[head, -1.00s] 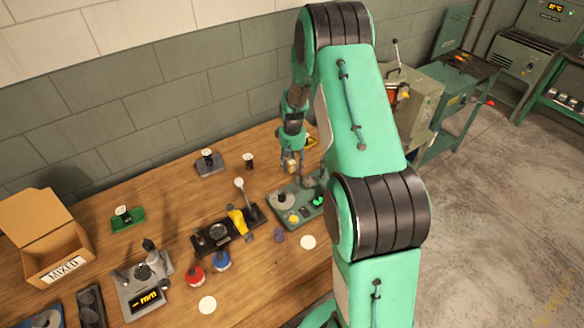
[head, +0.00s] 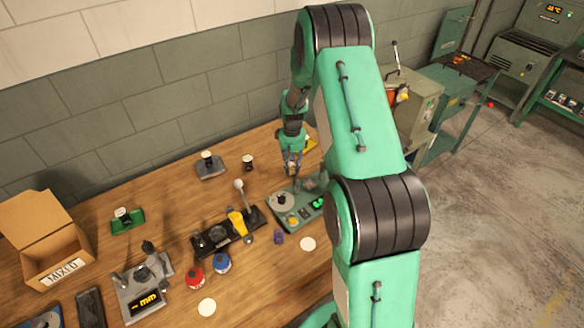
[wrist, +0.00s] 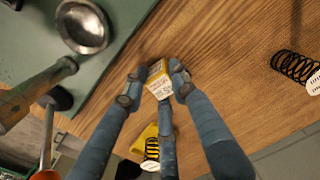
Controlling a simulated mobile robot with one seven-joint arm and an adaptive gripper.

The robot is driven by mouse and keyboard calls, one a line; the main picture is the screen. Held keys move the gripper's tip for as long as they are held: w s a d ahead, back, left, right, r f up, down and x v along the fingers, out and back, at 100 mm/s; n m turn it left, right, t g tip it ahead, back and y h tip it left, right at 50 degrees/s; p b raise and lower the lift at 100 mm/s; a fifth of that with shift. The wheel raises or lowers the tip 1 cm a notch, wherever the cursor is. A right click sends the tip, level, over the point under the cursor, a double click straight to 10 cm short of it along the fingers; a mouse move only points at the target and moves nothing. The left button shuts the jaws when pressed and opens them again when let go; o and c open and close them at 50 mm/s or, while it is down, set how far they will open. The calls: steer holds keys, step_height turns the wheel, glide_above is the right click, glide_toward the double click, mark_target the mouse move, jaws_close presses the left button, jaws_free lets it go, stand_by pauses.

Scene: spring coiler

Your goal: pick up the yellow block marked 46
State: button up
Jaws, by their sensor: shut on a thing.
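The yellow block (wrist: 158,79) with a white printed label is between the fingertips of my gripper (wrist: 155,86) in the wrist view. The print is too small to read for certain. My gripper is shut on it, with the fingers touching its sides. In the head view my gripper (head: 292,167) points down over the back of the bench, just behind the green machine plate. I cannot tell whether the block touches the wood.
The green plate (head: 291,207) with a metal cup (wrist: 82,26) and lever handles stands close beside my gripper. Another yellow piece (wrist: 148,146) with a black spring is behind the fingers. A loose black spring (wrist: 295,66) lies to the right. A cardboard box (head: 46,268) stands far left.

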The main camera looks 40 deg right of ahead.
mark_target(292, 164)
step_height(292, 164, up, 10)
steer(key=shift+f+p, duration=0.1)
steer(key=shift+p, duration=0.4)
